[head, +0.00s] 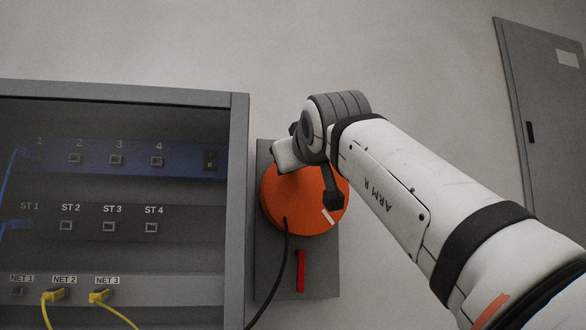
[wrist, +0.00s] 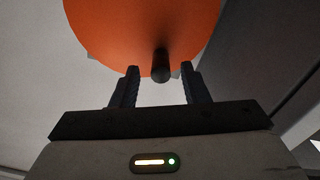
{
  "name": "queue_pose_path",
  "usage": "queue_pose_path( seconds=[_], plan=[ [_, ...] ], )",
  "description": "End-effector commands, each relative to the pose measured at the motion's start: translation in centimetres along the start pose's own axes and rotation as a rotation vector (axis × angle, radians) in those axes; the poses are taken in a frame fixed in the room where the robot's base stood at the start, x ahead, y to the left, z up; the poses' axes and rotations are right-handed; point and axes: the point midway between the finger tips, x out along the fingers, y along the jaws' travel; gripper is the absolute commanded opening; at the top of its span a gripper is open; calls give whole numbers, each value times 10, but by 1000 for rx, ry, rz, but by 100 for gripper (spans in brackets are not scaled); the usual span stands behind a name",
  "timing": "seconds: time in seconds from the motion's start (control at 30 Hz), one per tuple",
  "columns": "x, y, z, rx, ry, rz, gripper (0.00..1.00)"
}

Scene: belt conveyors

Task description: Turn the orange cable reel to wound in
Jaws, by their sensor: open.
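The orange cable reel (head: 290,222) is a round disc on a grey wall plate (head: 265,280) beside the rack. A short white mark shows on its lower right, and a black cable (head: 284,255) hangs from it. In the wrist view the reel (wrist: 130,30) fills the top, with a dark peg (wrist: 161,65) standing out from it. My gripper (wrist: 163,82) is open, its two fingers on either side of the peg's end with gaps between. In the head view my arm's end covers the upper part of the reel, and the fingertips are hard to see.
A red strip (head: 300,271) is on the plate below the reel. A grey rack (head: 238,200) with ports and yellow cables (head: 100,297) stands close on the left. A grey door or cabinet (head: 545,120) is at the far right. Bare wall lies above.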

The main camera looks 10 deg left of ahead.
Motion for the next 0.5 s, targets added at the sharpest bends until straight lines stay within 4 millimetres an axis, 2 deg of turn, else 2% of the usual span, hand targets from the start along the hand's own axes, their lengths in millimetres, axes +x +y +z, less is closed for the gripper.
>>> queue_pose_path(
  seconds=[0.03, 0.2, 0.33, 0.5],
  plan=[
    [-12, -2, 4, 1, 4, 0, 41],
    [-39, -2, 4, 0, 2, 0, 41],
    [-52, -2, 3, -1, -1, 1, 41],
    [-57, -1, 1, -1, -2, 1, 41]
  ],
)
